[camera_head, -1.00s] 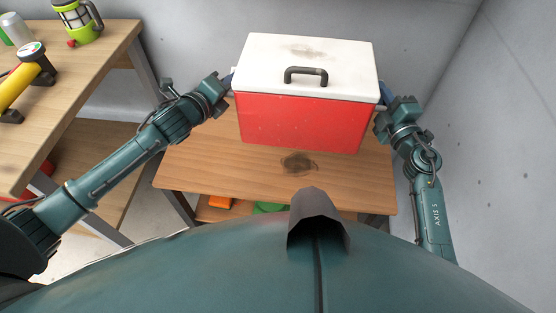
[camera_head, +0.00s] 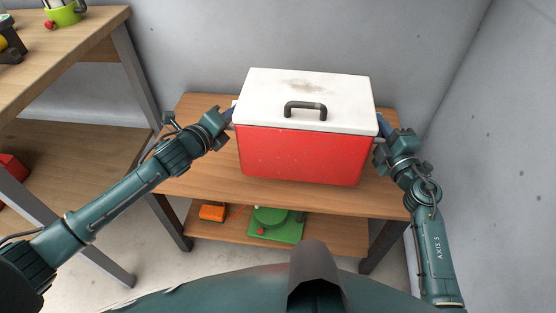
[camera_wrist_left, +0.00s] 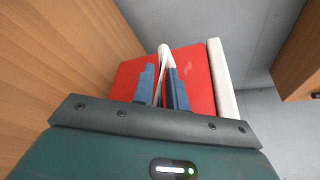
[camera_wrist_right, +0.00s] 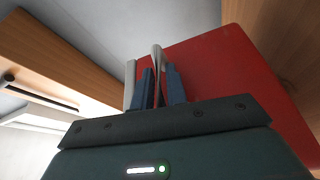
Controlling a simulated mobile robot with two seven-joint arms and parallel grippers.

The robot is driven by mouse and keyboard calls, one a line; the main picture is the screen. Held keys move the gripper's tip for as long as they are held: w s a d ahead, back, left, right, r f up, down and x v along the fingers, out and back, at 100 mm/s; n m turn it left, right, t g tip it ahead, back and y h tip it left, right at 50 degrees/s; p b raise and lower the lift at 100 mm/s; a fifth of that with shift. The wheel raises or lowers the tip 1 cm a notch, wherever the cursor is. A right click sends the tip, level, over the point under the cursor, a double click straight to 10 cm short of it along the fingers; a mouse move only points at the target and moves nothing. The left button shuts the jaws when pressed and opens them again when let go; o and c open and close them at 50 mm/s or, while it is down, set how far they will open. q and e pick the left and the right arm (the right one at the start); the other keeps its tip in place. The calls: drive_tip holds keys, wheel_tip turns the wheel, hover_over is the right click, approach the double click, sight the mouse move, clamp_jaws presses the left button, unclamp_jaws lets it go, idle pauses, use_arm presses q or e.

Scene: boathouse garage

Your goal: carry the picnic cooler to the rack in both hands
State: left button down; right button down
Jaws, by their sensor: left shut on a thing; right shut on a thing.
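The picnic cooler (camera_head: 300,155) is a red box with a white lid (camera_head: 345,92) and a dark handle. It is upright over the top shelf of the wooden rack (camera_head: 200,178), close to the shelf's front edge in the head view. I cannot tell whether its base touches the shelf. My left gripper (camera_head: 231,116) is shut on the cooler's left side handle (camera_wrist_left: 164,55). My right gripper (camera_head: 380,126) is shut on the right side handle (camera_wrist_right: 156,55). The cooler's base and back are hidden.
The rack's lower shelf (camera_head: 340,238) holds an orange item (camera_head: 212,212) and a green item (camera_head: 270,222). A wooden workbench (camera_head: 75,45) stands at the left, with a lime-green item (camera_head: 66,14) on it. Grey walls (camera_head: 510,150) close in behind and at right.

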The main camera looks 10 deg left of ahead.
use_arm(q)
drive_tip(key=shift+f, duration=0.25)
use_arm(e)
drive_tip(key=shift+f, duration=0.25)
